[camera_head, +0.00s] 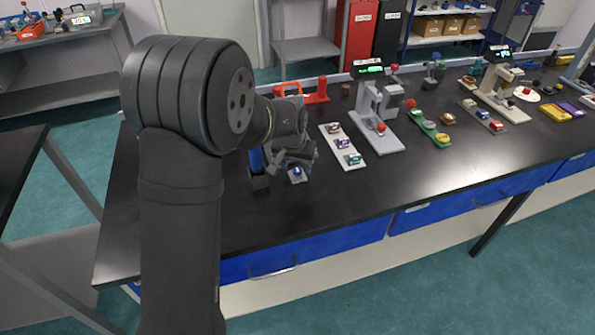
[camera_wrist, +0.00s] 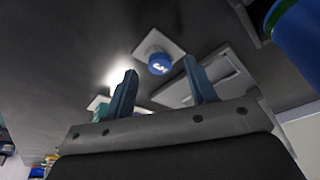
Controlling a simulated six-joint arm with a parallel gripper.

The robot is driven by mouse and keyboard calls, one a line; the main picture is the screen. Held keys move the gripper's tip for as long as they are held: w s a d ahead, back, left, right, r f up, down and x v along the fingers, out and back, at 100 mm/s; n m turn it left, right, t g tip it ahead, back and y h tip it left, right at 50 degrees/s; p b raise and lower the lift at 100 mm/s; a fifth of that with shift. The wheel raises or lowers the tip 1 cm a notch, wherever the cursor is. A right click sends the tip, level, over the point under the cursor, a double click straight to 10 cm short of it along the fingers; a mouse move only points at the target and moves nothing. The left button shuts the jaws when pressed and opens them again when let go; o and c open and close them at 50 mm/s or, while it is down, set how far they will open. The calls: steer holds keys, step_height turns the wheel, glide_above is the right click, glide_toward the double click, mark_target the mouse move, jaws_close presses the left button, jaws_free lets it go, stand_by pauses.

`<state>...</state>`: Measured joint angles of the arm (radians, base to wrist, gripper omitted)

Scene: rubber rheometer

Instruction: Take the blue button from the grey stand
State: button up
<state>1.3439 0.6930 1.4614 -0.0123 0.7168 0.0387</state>
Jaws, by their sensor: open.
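The blue button (camera_head: 297,170) sits on a small grey stand (camera_head: 298,180) on the black bench, just below my gripper (camera_head: 300,157). In the wrist view the button (camera_wrist: 158,64) is round and blue with a white mark on its top. The light grey square stand (camera_wrist: 173,47) shows around it. My gripper (camera_wrist: 160,70) is open, with its two blue-grey fingers apart and nothing between them. The button appears beyond the fingertips, in line with the gap; I see no contact. The arm hides part of this area in the head view.
A blue item in a dark holder (camera_head: 258,181) stands close to the left of the button. A white strip (camera_head: 352,162) with several small blocks lies to the right, then a grey instrument (camera_head: 378,143). A red rack (camera_head: 317,92) is behind. The bench front is clear.

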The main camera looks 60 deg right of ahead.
steer(key=shift+d+f, duration=0.15)
steer(key=shift+f, duration=0.3)
steer(key=c, duration=1)
steer(key=shift+r, duration=0.1)
steer(key=shift+c, duration=0.2)
